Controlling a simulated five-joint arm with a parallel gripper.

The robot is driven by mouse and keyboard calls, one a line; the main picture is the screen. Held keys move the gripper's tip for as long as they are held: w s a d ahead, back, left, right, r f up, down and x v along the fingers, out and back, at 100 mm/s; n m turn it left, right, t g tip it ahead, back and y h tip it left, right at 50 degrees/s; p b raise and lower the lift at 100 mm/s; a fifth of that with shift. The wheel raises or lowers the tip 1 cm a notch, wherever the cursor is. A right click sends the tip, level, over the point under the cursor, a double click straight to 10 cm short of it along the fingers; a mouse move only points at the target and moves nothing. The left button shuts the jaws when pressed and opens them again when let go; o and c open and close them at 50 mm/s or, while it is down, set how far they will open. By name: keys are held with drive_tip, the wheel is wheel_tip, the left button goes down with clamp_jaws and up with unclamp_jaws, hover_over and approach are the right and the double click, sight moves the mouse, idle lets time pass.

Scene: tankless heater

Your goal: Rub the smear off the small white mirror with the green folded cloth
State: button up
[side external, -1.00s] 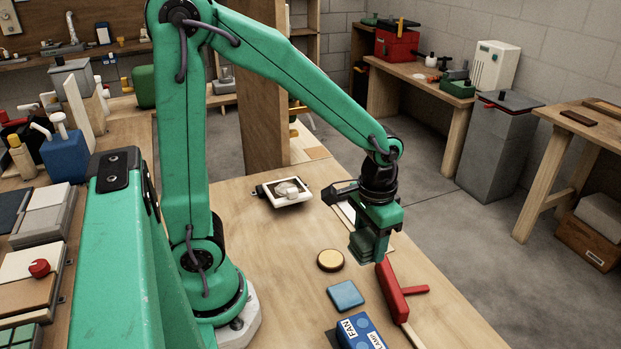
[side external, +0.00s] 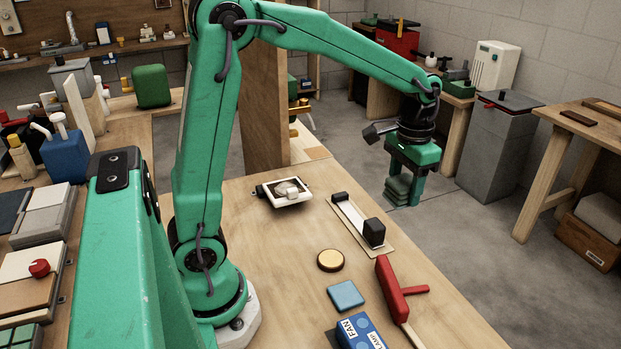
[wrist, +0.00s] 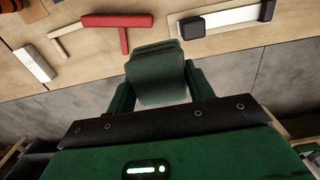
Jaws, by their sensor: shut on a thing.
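The small white mirror (side external: 306,195) lies on the wooden table, left of my gripper in the side view. A grey smear (side external: 284,187) shows on its face, with a small pale block-like shape at its front. My gripper (side external: 404,190) is shut on the green folded cloth (side external: 398,187), which hangs in layers below it. The cloth also shows between the fingers in the wrist view (wrist: 157,75). The gripper is raised near the table's right edge and appears over the floor, well apart from the mirror. The mirror is not in the wrist view.
A pale strip with black end blocks (side external: 352,217) lies between mirror and gripper. A round yellow-topped tin (side external: 330,260), a blue sponge-like pad (side external: 345,295), a red-headed tool (side external: 390,290) and a blue FAN box (side external: 360,334) are nearer. Bare table lies around the mirror's front.

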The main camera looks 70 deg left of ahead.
idle(0.3)
drive_tip(key=s+a+f, duration=0.2)
drive_tip(key=s+a, duration=0.1)
drive_tip(key=a, duration=0.7)
drive_tip(key=s+a+f, duration=0.1)
drive_tip(key=s+a, duration=0.2)
drive_tip(key=a, duration=0.8)
drive_tip(key=s+a+f, duration=0.2)
drive_tip(key=s+a, duration=0.2)
drive_tip(key=a, duration=0.7)
drive_tip(key=shift+f, duration=0.35)
drive_tip(key=shift+s+d, duration=0.1)
